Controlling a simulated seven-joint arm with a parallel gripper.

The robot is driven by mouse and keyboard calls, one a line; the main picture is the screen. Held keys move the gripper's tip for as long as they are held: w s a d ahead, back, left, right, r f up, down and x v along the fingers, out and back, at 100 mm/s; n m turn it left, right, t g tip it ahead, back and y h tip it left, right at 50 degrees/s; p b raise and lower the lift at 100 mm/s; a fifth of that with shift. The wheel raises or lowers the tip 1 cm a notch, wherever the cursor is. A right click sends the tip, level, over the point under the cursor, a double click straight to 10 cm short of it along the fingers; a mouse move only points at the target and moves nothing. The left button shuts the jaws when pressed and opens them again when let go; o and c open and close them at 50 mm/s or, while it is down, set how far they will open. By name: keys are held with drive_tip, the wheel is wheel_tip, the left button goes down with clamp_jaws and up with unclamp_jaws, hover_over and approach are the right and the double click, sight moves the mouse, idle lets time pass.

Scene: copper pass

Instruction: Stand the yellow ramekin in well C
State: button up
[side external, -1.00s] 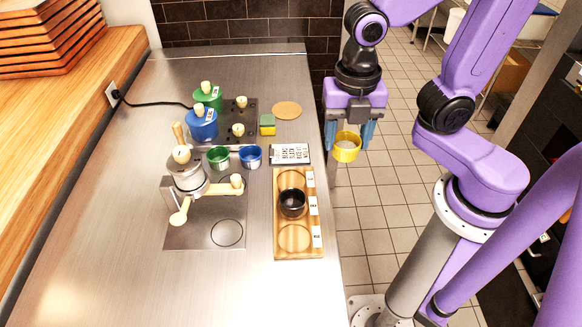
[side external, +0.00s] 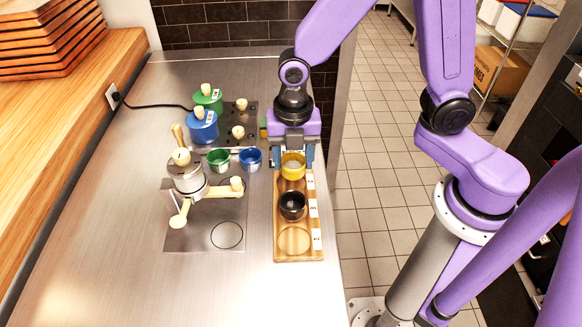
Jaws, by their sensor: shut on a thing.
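The yellow ramekin (side external: 293,171) is upright between the fingers of my gripper (side external: 293,160), which is shut on it. It is at the far end of the wooden tray (side external: 283,222) and covers most of the far well. I cannot tell whether it touches the tray or hangs just above it. A black ramekin (side external: 292,205) stands in the middle well. The near well (side external: 294,240) is empty. White labels (side external: 313,208) run along the tray's right edge, too small to read, so I cannot tell which well is C.
Green (side external: 218,160) and blue (side external: 251,158) cups stand left of my gripper. A grinder-like machine (side external: 188,178) with cream handles is further left. Lidded green (side external: 208,98) and blue (side external: 202,127) pots stand behind. The counter's front left is clear.

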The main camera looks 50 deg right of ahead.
drive_tip(key=shift+w+a+f, duration=0.1)
drive_tip(key=shift+w+f, duration=0.15)
drive_tip(key=shift+f, duration=1.55)
drive_tip(key=shift+f, duration=0.1)
drive_tip(key=o, duration=1.2)
wheel_tip(320, 180, up, 12)
drive_tip(key=shift+s+d+m, duration=1.65)
drive_tip(key=shift+s+m, duration=0.75)
drive_tip(key=shift+s, duration=0.5)
drive_tip(key=shift+s+d+m, duration=1.7)
drive_tip(key=shift+s+m, duration=0.7)
drive_tip(key=shift+s, duration=0.45)
drive_tip(key=shift+s+d+m, duration=1.65)
drive_tip(key=shift+s+m, duration=0.75)
drive_tip(key=shift+s, duration=0.5)
